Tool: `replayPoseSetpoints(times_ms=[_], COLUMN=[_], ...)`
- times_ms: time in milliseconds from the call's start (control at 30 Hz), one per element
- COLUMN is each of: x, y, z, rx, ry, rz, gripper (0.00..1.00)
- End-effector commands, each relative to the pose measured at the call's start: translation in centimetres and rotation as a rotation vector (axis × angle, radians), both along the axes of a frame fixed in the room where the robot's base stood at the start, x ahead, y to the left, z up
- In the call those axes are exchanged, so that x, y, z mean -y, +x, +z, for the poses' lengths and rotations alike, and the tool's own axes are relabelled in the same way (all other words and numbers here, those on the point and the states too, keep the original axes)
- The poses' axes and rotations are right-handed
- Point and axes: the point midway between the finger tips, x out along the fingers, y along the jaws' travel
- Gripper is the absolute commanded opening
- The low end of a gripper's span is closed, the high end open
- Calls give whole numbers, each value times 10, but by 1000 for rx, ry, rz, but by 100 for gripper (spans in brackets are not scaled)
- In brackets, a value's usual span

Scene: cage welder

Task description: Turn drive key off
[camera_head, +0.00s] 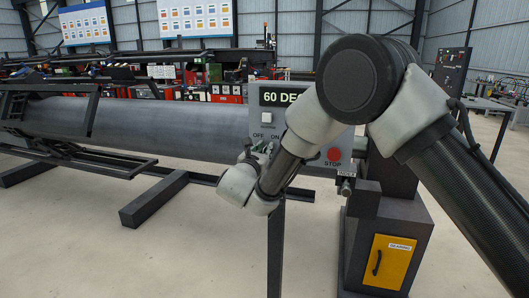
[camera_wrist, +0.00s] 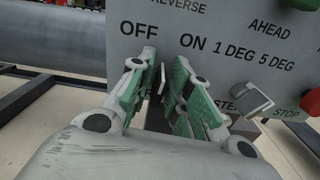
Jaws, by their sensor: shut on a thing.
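The drive key (camera_wrist: 162,79) is a thin pale piece on the grey control panel (camera_wrist: 95,50), below the OFF and ON labels in the wrist view. My gripper (camera_wrist: 165,76) has its green-padded fingers on both sides of it, closed on it. The fingers hide most of the key, and I cannot tell which label it points to. In the head view my gripper (camera_head: 257,152) is at the lower left of the panel (camera_head: 256,117), and the key is too small to make out there.
A red STOP button (camera_head: 334,154) sits right of my gripper on the panel. A metal switch lever (camera_wrist: 252,101) is close right of the fingers. A large pipe (camera_head: 150,128) lies left of the panel. A yellow door (camera_head: 390,262) is on the stand. Floor in front is open.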

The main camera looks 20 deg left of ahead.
Motion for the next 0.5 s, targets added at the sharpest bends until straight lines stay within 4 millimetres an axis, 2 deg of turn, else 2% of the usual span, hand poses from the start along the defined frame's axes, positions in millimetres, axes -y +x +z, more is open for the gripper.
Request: replayPoseSetpoints(times_ms=[500], x=[-3], y=[0], z=[-1], rx=[-16], ry=[-443], rz=[0], gripper=[0])
